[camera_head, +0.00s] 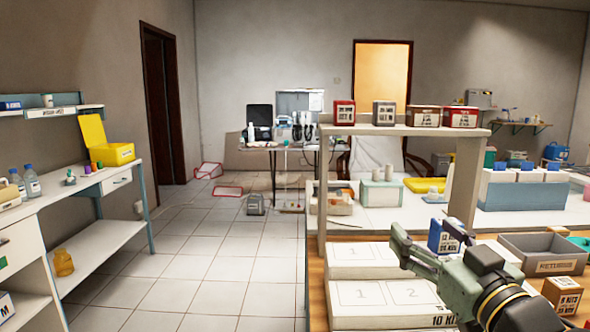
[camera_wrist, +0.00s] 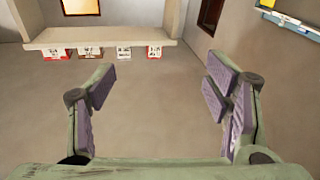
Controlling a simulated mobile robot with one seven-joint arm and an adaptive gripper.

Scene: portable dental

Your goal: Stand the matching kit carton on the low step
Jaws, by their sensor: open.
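A two-level white stepped stand is on the counter. Its low step (camera_head: 372,296) bears printed outlines, with "1" and "2" readable, and a front label reading "10 KIT"; the higher step (camera_head: 348,258) is behind it. Both are bare where visible. Labelled cartons on the shelf are red (camera_head: 344,112), grey (camera_head: 384,113), brown (camera_head: 424,116) and red (camera_head: 460,117). A blue carton (camera_head: 436,236) is behind my gripper (camera_head: 425,250), and a brown carton (camera_head: 563,296) is at right. I cannot tell which matches. My gripper is open and empty in the wrist view (camera_wrist: 160,88).
The raised shelf (camera_head: 400,130) and its posts stand behind the stepped stand. A grey return bin (camera_head: 545,267) is right of my gripper. A blue rack (camera_head: 520,195) is farther back. Tiled floor (camera_head: 215,270) is open at left.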

